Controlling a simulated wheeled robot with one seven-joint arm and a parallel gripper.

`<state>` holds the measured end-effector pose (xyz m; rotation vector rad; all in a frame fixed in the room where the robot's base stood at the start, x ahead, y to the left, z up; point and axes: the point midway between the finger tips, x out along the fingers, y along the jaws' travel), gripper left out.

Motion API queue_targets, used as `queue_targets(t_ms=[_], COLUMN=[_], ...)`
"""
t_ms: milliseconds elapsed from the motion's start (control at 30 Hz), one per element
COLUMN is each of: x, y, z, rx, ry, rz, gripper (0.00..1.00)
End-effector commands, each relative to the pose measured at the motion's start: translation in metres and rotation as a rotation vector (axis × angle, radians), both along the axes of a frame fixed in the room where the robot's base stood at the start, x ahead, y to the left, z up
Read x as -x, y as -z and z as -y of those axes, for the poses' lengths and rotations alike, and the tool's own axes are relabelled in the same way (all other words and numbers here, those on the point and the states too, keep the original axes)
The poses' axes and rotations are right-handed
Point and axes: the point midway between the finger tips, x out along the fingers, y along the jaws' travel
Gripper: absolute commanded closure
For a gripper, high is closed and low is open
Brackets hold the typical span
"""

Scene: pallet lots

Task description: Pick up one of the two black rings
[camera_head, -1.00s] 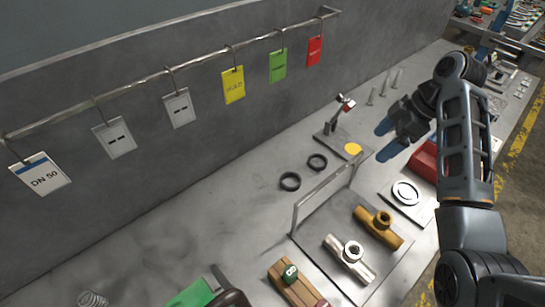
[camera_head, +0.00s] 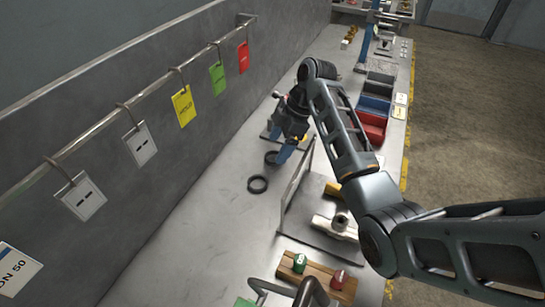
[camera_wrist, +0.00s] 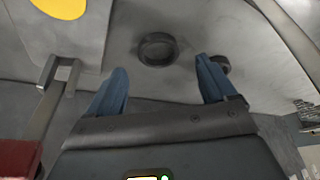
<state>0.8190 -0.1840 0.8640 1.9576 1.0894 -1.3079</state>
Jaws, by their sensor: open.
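Two black rings lie flat on the grey bench. The nearer ring (camera_head: 258,184) is in full view in the head view. The farther ring (camera_head: 270,157) is partly hidden by my gripper (camera_head: 275,148). My gripper has blue fingers, is open and empty, and hangs over the bench by the farther ring. In the wrist view, one ring (camera_wrist: 157,49) shows whole, beyond and between the fingertips of my gripper (camera_wrist: 160,74). The other ring (camera_wrist: 222,63) is partly covered by the right finger. I see no contact with either ring.
A thin upright plate (camera_head: 297,177) stands just right of the rings, with a silver pipe tee (camera_head: 338,227) beyond it. A wooden block (camera_head: 318,278) is in front. A yellow disc (camera_wrist: 62,8) shows in the wrist view. The bench left of the rings is clear.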

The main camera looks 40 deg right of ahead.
Motion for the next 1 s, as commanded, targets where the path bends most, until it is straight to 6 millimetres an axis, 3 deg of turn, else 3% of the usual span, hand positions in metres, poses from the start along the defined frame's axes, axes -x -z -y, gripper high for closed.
queue_targets(t_ms=[200, 500, 1000], x=[-0.005, -0.006, -0.006], y=[0.026, 0.03, 0.03], z=[-0.009, -0.01, -0.009], rx=[-0.002, 0.0, 0.0], ry=[-0.003, -0.002, -0.001], rz=[-0.002, 0.0, 0.0], gripper=[0.16, 0.16, 0.63])
